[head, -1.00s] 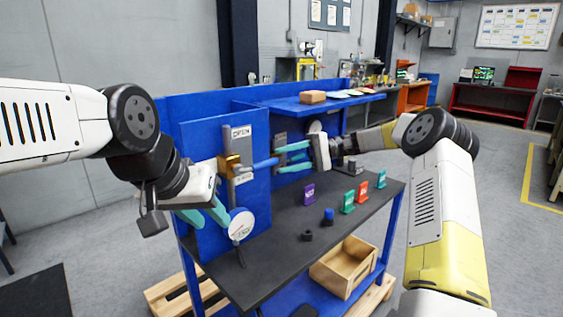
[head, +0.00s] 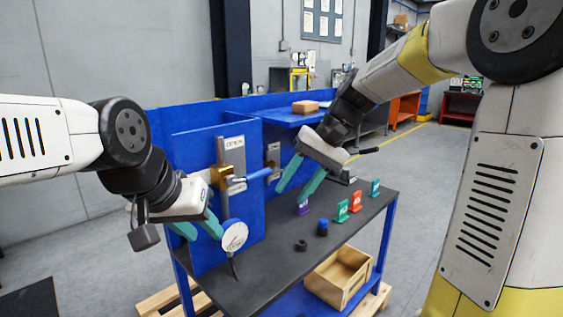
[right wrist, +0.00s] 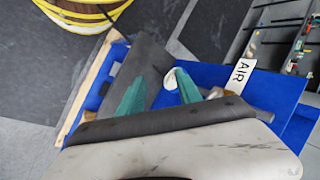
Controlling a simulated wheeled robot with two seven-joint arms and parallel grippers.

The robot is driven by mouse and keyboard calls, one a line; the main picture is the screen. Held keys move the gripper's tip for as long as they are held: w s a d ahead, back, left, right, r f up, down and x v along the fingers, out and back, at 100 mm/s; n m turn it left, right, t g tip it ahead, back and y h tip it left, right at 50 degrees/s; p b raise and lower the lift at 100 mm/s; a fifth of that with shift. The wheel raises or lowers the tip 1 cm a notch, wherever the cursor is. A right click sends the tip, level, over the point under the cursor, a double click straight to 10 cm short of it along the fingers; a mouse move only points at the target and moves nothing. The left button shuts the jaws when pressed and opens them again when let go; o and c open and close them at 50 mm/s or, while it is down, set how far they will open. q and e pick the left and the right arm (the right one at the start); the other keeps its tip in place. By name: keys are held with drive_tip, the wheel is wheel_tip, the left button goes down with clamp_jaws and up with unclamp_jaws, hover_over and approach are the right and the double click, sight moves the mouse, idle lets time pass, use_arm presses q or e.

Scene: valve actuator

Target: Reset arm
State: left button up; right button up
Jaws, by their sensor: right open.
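My right gripper (head: 300,180) is open and empty, with teal fingers pointing down and left above the black bench top. Its teal fingers also show in the right wrist view (right wrist: 160,95), with nothing between them that I can see held. My left gripper (head: 196,229) is at the left of the blue panel (head: 190,160), near a round white gauge (head: 235,236); its two teal fingers look apart. The valve actuator, a brass body (head: 221,178) with a blue handle (head: 258,174), is mounted on the panel and stands clear of both grippers.
The black bench top (head: 270,262) carries a purple tag (head: 303,208), a blue knob (head: 323,227), a black ring (head: 301,245), a red tag (head: 356,199) and green tags (head: 342,211). A wooden box (head: 335,285) sits lower at the front.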

drive_tip(key=s+d+f+t+h, duration=0.1)
drive_tip(key=s+d+t+h, duration=0.3)
drive_tip(key=s+d, duration=0.7)
drive_tip(key=s+t, duration=0.2)
drive_tip(key=s, duration=0.1)
drive_tip(key=shift+d+f+t, duration=0.15)
drive_tip(key=shift+f+t, duration=0.05)
drive_tip(key=shift+t, duration=0.2)
drive_tip(key=shift+s, duration=0.1)
drive_tip(key=shift+c, duration=0.5)
